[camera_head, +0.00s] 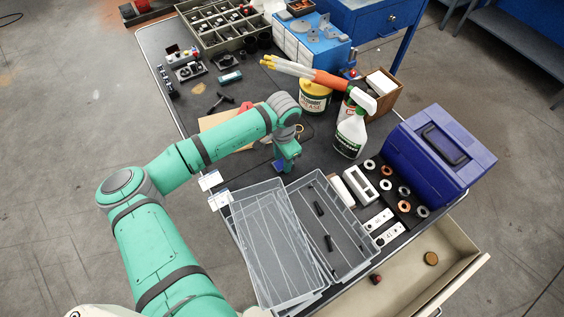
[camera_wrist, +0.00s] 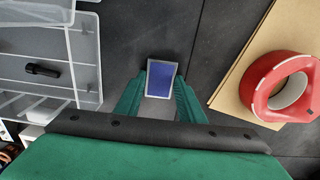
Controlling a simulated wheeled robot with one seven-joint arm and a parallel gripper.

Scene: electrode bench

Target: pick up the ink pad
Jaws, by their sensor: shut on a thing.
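The ink pad (camera_wrist: 160,77) is a small rectangle with a blue face and a pale rim. In the wrist view it sits between the two green fingers of my gripper (camera_wrist: 160,88), which is shut on it. In the head view my gripper (camera_head: 284,167) points down at the black bench top, just behind the clear trays, with a bit of the blue pad (camera_head: 279,166) showing at its tip. The arm hides part of the pad there. I cannot tell whether the pad touches the bench or is just above it.
Clear plastic trays (camera_head: 262,232) stand close in front of my gripper. A red tape roll (camera_wrist: 257,98) lies on a cardboard piece (camera_wrist: 237,72) to the right in the wrist view. A white spray bottle (camera_head: 349,136) and a blue-purple case (camera_head: 425,165) stand to the right.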

